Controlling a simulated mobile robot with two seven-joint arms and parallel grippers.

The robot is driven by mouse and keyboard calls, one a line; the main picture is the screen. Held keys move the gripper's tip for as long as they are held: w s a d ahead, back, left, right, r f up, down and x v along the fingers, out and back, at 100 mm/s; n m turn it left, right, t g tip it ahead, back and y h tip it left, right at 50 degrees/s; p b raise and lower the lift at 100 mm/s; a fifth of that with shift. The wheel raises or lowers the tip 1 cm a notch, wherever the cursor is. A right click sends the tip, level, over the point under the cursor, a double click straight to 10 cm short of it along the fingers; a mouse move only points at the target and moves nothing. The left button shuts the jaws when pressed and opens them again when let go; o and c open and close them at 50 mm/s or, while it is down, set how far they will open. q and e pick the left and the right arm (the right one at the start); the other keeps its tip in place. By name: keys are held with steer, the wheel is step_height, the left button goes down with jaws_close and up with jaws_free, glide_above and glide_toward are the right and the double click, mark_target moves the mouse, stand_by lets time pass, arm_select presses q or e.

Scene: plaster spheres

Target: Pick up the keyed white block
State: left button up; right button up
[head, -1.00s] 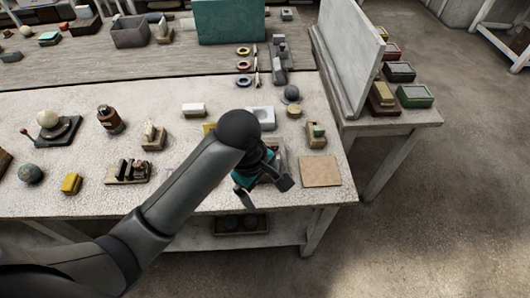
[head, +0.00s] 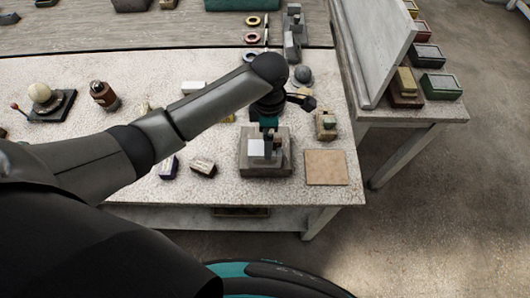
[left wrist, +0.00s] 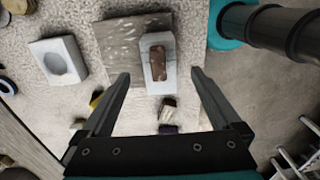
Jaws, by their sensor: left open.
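The white block (head: 256,148) sits on a square grey base (head: 252,170) near the table's front edge. In the left wrist view the white block (left wrist: 157,82) is oblong, with a brown patch or piece in its middle; I cannot tell whether that is a recess or a separate part. My left gripper (head: 268,147) points down over the base and partly hides the block in the head view. In the left wrist view the left gripper (left wrist: 160,76) is open and empty, its fingers apart on either side of the block's near end. My right gripper is not in view.
A flat tan square (head: 325,167) lies right of the base. A small block piece (head: 326,124) stands behind it. Small blocks (head: 203,166) lie to the left. A white slab with a round hollow (left wrist: 59,61) shows in the left wrist view. An upright panel (head: 370,50) stands at right.

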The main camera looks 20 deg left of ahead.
mark_target(256, 155)
arm_select(q)
steer(key=shift+f, duration=1.25)
steer(key=shift+a+f, duration=0.15)
steer(key=shift+f, duration=0.2)
steer(key=f, duration=0.3)
steer(key=f+b, duration=0.1)
steer(key=shift+s+a+f, duration=0.1)
steer(key=shift+a+f, duration=0.1)
steer(key=shift+a, duration=0.05)
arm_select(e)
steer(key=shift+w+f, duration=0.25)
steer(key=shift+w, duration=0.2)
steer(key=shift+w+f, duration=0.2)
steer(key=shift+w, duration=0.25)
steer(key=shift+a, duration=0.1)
arm_select(q)
jaws_close()
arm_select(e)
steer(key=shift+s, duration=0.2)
arm_select(q)
steer(key=shift+r, duration=0.1)
